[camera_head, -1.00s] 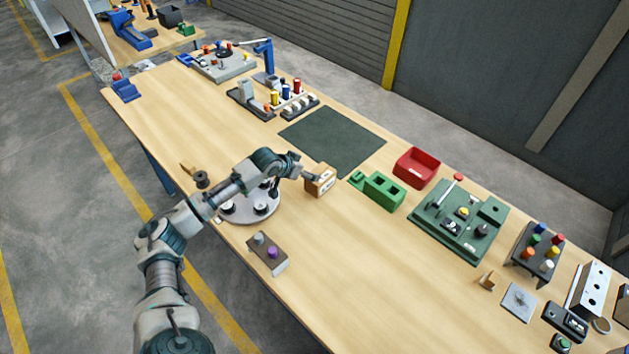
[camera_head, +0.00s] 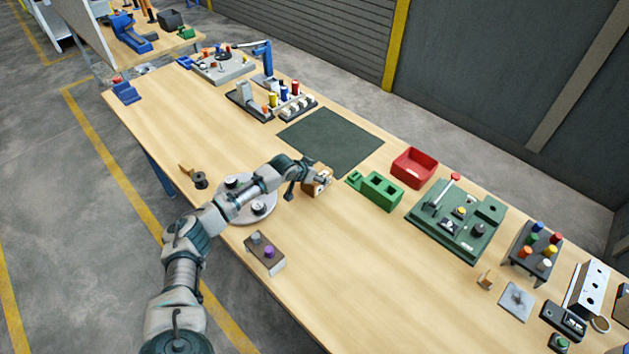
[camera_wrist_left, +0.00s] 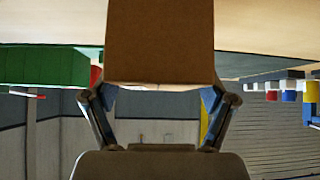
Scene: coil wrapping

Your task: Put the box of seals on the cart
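A small brown box (camera_head: 313,187) with a pale label, the likely box of seals, is on the wooden workbench in the head view. My left gripper (camera_head: 313,174) is at the box, partly covering it. In the left wrist view the brown box (camera_wrist_left: 160,42) fills the top middle. The two fingers of the left gripper (camera_wrist_left: 160,92) are spread about as wide as the box, with their ends by its lower corners. I cannot tell whether they press on it. My right gripper is out of view. I cannot make out a cart.
A green block (camera_head: 380,191) and a red bin (camera_head: 414,167) stand just right of the box. A dark mat (camera_head: 330,140) lies behind it. A round grey plate (camera_head: 262,213) and a small button block (camera_head: 264,253) are on the left. The bench's front middle (camera_head: 350,270) is clear.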

